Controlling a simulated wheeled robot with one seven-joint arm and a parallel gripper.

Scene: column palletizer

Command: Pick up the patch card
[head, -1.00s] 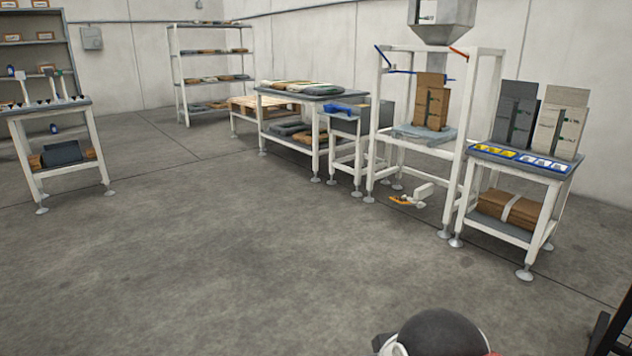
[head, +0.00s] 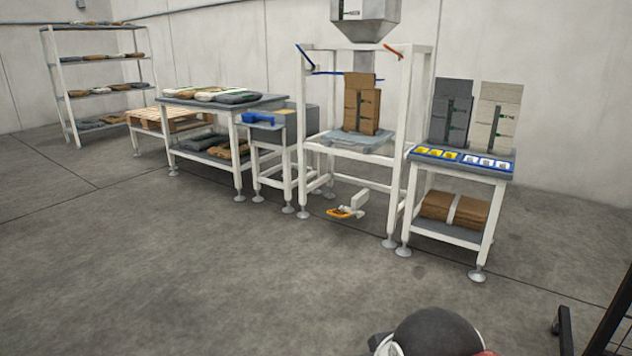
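On the table (head: 473,172) at the right stands a blue-edged tray (head: 456,165) with several small cards in it. Yellow cards (head: 436,153) lie in its left part and white cards (head: 487,162) in its right part. Which of these is the patch card I cannot tell at this size. My gripper is not visible; only a dark rounded part of my own body shows at the bottom edge, far in front of the table.
A filling frame (head: 415,130) with a brown bag (head: 361,108) stands left of the table. An orange-and-white item (head: 350,208) lies low beneath it. A dark rack (head: 606,315) is at the lower right. The floor (head: 200,270) ahead is open.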

